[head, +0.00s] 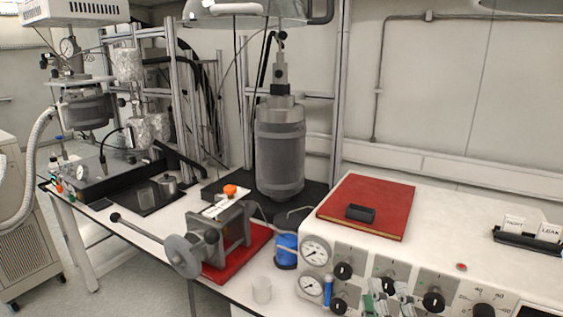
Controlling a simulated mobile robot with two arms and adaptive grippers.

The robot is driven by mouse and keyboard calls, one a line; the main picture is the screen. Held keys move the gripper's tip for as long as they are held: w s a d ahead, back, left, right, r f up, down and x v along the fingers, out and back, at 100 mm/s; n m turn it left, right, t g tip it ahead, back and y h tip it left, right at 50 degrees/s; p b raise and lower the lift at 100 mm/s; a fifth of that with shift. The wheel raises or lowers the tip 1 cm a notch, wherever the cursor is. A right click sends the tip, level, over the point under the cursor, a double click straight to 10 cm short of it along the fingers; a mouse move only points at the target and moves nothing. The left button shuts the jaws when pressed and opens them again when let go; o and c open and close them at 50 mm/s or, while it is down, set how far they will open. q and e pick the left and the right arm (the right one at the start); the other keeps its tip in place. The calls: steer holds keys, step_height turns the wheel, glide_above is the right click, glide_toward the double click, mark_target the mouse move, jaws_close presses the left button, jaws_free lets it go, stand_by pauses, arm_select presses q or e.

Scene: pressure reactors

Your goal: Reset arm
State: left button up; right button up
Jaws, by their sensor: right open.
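My right gripper (389,290) shows at the bottom edge, in front of the control panel with its dials and knobs. It is open, and I see nothing held between its fingers. Most of the right arm is out of the picture. My left gripper and arm do not show in the head view.
The white control console (470,213) fills the lower right, with a red book (372,193) on top. A crank-handled vise-like device (222,232) stands on a red base (238,262).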

steer(key=s+a+f+n+g+y, duration=0.4)
steer(key=a+f+n+g+y, duration=0.45)
steer(key=n, duration=0.85)
steer(key=s+a+f+n+g, duration=0.2)
steer(key=s+f+n+g, duration=0.25)
steer(key=f, duration=0.55)
steer(key=s+d+f+n+g+h, duration=0.3)
steer(key=s+d+f+g+h, duration=0.4)
steer(key=s+d+f, duration=0.55)
step_height(320, 180, down, 25)
steer(key=s+d+f, duration=0.2)
steer(key=s+f, duration=0.5)
steer(key=s, duration=0.1)
steer(key=s+d+f+g+h, duration=0.1)
steer(key=s+f, duration=0.7)
steer(key=s, duration=0.1)
steer(key=shift+s+d+f, duration=0.15)
steer(key=shift+d+f, duration=0.1)
steer(key=shift+d, duration=0.15)
